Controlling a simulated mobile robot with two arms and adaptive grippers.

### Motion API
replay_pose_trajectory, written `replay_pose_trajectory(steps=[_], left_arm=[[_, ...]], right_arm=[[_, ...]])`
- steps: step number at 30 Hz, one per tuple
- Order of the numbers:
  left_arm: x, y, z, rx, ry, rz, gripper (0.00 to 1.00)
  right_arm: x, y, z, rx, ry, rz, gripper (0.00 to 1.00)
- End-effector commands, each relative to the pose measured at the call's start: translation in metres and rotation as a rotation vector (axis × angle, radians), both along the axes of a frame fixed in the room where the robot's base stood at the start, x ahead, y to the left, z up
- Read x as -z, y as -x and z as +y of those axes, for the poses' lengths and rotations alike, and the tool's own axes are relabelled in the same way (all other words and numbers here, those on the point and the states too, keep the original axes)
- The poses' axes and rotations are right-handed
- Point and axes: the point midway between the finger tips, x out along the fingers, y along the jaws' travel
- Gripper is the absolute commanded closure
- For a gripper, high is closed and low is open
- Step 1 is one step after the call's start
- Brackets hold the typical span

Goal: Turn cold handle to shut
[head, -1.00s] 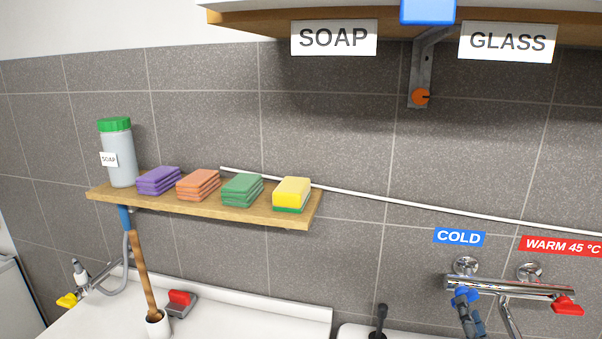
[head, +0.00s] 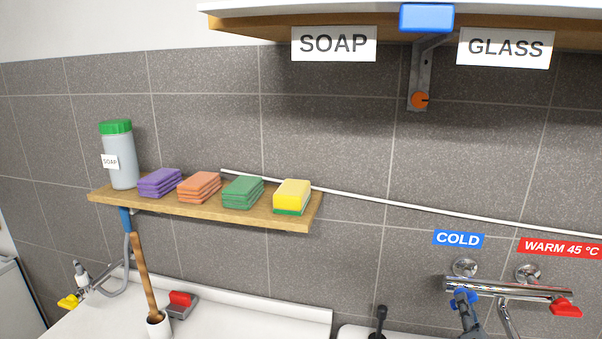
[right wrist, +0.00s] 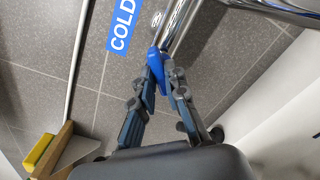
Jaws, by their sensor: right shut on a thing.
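The blue cold handle (head: 466,296) is at the left end of the chrome mixer tap (head: 510,289), below the blue COLD label (head: 458,239). My right gripper (head: 464,306) reaches up to it from below. In the right wrist view, the fingers of my right gripper (right wrist: 164,80) are shut on the blue handle (right wrist: 156,64), which points down between the fingertips. The red warm handle (head: 566,309) is at the tap's right end, under the red WARM 45 °C label (head: 560,247). My left gripper is not in view.
A wooden shelf (head: 205,206) at the left holds a soap bottle (head: 121,160) and several sponges. A white pipe (head: 400,205) runs along the tiled wall. An upper shelf (head: 270,28) with SOAP and GLASS labels overhangs. A brush (head: 143,270) stands on the white ledge.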

Motion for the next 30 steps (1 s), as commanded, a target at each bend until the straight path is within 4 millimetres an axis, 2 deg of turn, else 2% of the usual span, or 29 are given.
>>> replay_pose_trajectory(steps=[6, 9, 17, 24, 25, 27, 29, 30], left_arm=[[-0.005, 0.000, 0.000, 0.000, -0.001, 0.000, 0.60], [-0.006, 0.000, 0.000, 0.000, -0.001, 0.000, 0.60], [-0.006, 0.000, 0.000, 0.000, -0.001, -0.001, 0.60], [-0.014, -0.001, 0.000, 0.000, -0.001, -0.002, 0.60], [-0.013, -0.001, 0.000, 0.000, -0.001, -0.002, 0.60], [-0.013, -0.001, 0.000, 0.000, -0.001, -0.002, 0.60], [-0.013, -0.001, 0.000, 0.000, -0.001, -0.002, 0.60], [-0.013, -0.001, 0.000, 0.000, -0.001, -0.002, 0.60]], right_arm=[[0.000, 0.000, 0.000, 0.001, -0.312, -0.073, 1.00], [0.000, 0.000, 0.000, 0.001, -0.371, -0.087, 1.00], [0.000, 0.000, 0.000, 0.000, -0.387, -0.092, 1.00], [-0.001, 0.000, 0.000, 0.000, -0.700, -0.167, 1.00], [0.000, 0.000, 0.000, 0.000, -0.699, -0.167, 0.83], [0.000, 0.000, 0.000, 0.000, -0.693, -0.166, 0.69], [0.000, 0.000, 0.000, 0.000, -0.692, -0.166, 0.58], [0.000, 0.000, 0.000, 0.000, -0.691, -0.166, 0.58]])
